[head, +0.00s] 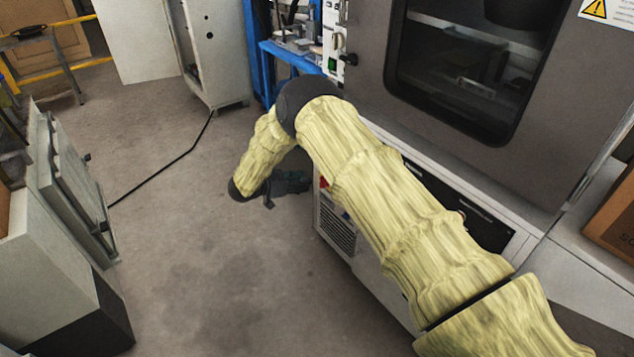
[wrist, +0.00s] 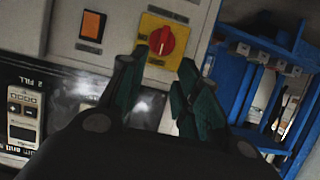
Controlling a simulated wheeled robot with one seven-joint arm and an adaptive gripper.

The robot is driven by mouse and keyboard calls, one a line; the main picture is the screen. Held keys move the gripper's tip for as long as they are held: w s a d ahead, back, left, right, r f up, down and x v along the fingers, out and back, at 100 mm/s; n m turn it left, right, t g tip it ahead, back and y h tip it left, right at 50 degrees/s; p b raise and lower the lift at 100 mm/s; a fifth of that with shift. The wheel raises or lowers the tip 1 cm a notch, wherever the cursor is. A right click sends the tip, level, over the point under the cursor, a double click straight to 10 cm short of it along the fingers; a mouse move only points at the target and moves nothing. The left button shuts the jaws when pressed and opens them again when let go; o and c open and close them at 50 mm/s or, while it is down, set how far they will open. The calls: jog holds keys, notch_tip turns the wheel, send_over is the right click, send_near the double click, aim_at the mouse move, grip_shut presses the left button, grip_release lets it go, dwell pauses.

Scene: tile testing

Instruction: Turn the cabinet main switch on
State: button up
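The cabinet main switch (wrist: 161,41) is a red rotary knob on a yellow plate (wrist: 150,55), near the top middle of the wrist view. Its grip looks roughly upright, slightly tilted in the picture. In the head view a small red patch of it (head: 323,183) shows on the side of the cabinet (head: 335,268), beside my arm. My gripper (head: 288,183) is low by that side face. In the wrist view my gripper (wrist: 158,82) has its dark green fingers apart, with nothing between them. The knob lies beyond the fingertips; contact is not visible.
An orange rocker switch (wrist: 92,26) is left of the knob. A dark labelled panel (wrist: 40,110) lies below it. A blue frame (wrist: 262,65) stands to the right in the wrist view. A black cable (head: 165,168) crosses the open floor (head: 220,260).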

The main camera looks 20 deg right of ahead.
jog(key=x, duration=0.8)
jog(key=shift+d+b, duration=0.2)
jog(key=shift+b, duration=0.25)
grip_shut()
